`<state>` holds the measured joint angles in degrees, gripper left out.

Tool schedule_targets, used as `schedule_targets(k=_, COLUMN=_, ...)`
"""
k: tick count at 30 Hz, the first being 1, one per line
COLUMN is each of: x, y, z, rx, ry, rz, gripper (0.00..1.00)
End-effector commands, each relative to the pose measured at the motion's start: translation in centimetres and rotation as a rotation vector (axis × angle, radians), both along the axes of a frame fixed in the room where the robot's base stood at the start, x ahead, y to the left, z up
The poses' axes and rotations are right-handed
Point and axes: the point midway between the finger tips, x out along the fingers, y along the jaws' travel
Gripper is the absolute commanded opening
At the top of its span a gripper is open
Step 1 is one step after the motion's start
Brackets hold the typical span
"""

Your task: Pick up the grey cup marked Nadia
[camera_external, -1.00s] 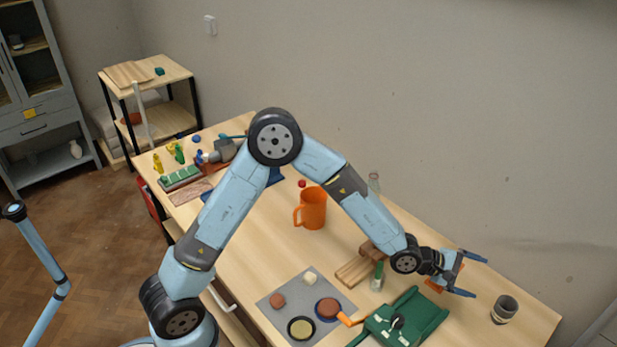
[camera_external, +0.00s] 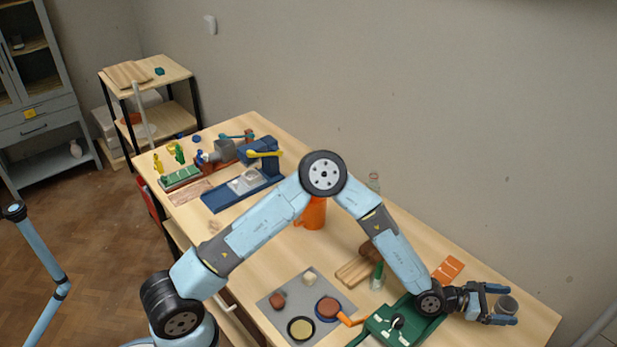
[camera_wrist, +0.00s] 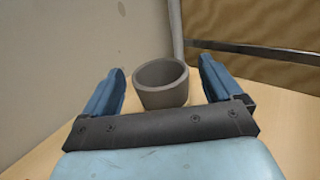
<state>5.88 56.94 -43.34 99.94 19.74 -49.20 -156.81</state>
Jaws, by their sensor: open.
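The grey cup (camera_external: 507,305) stands upright near the right end of the wooden table. In the wrist view the grey cup (camera_wrist: 162,84) sits ahead, between the lines of my two fingers, with its open rim showing. No name can be read on it in either view. My gripper (camera_external: 504,304) is open, with its fingers low and on either side of the cup in the external view. In the wrist view my gripper (camera_wrist: 163,88) has a finger to the left and right of the cup, with gaps between. I cannot tell how far the fingers reach along the cup.
A green tool (camera_external: 395,325) lies left of my gripper. An orange card (camera_external: 449,268) lies behind my wrist. A grey mat (camera_external: 270,312) with several small items, a wooden block (camera_external: 353,272) and an orange mug (camera_external: 313,214) stand further left. The wall is behind the table.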

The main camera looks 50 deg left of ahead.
Motion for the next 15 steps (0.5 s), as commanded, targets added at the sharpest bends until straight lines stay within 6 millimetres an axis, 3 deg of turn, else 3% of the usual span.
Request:
schedule_targets(k=6, x=1.4, y=-1.8, z=-0.1, rx=0.002, ry=-0.001, rz=-0.001, gripper=0.92)
schedule_targets(k=15, x=1.8, y=-2.4, z=0.0, rx=0.001, ry=0.0, rz=-0.001, gripper=0.92)
